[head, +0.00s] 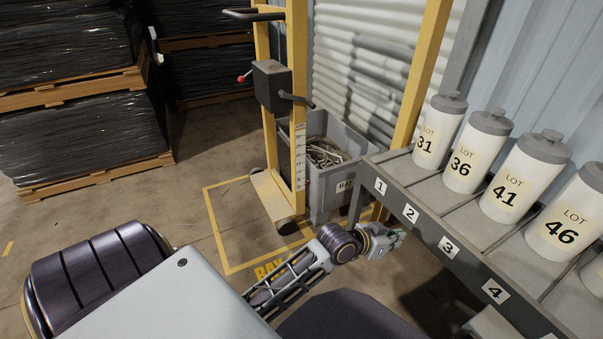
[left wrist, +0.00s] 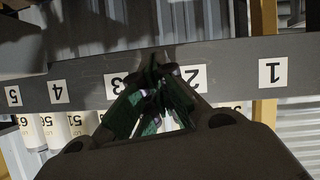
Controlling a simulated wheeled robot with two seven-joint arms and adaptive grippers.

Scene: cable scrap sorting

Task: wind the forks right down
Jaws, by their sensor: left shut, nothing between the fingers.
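A yellow hand stacker (head: 298,60) stands upright at the back centre in the head view. A dark winch box (head: 271,86) is on its mast, with a red-knobbed lever (head: 243,78) at its left and a black handle (head: 296,99) at its right. A white height scale (head: 300,160) runs down the mast. I cannot make out the forks clearly. My left gripper (head: 394,239) is below the rack's front edge, well apart from the winch; its fingers also show shut and empty in the left wrist view (left wrist: 154,90). My right gripper is out of view.
A grey bin (head: 319,205) of cable scrap stands behind the mast. A rack (head: 425,222) with numbered slots and white lot canisters (head: 463,160) is close at right. Wrapped pallets (head: 80,130) stand at left. Floor inside the yellow outline (head: 225,240) is partly clear.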

